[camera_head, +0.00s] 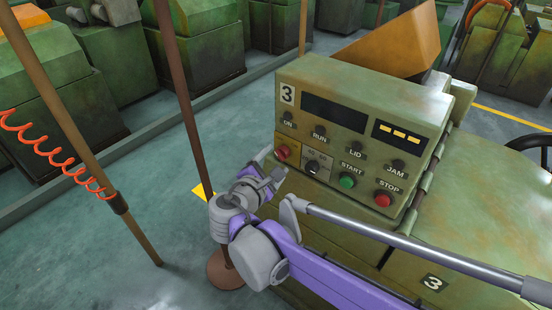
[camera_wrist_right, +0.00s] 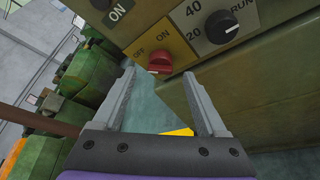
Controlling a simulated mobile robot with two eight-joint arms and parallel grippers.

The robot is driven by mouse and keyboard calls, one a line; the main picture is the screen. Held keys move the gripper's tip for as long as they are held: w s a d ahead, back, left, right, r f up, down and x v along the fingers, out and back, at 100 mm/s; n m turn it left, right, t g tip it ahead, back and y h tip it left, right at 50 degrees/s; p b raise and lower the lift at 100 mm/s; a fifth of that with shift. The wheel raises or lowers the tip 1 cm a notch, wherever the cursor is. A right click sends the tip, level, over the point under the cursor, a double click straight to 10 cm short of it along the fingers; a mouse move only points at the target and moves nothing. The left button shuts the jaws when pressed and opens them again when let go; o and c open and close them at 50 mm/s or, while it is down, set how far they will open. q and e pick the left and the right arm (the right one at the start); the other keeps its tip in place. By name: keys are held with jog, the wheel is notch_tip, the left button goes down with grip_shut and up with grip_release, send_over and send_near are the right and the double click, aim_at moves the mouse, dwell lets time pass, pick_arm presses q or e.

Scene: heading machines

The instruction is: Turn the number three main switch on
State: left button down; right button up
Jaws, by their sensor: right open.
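The number three machine's control box (camera_head: 345,95) carries a "3" plate at its upper left. Its main switch is a red knob (camera_head: 282,152) on a yellow plate at the box's lower left. In the right wrist view the red knob (camera_wrist_right: 160,62) sits beside the words OFF and ON; I cannot tell surely which its pale mark points at. My right gripper (camera_head: 271,167) is open just below and left of the knob. In the wrist view its fingers (camera_wrist_right: 159,75) stand either side of the knob, apart from it. My left gripper is not in view.
A black selector knob (camera_head: 313,168), a green START button (camera_head: 347,181) and a red STOP button (camera_head: 383,199) are right of the switch. A brown post (camera_head: 185,90) stands left of my arm.

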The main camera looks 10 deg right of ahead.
aim_at(283, 153)
jog(key=shift+x, duration=1.15)
grip_shut()
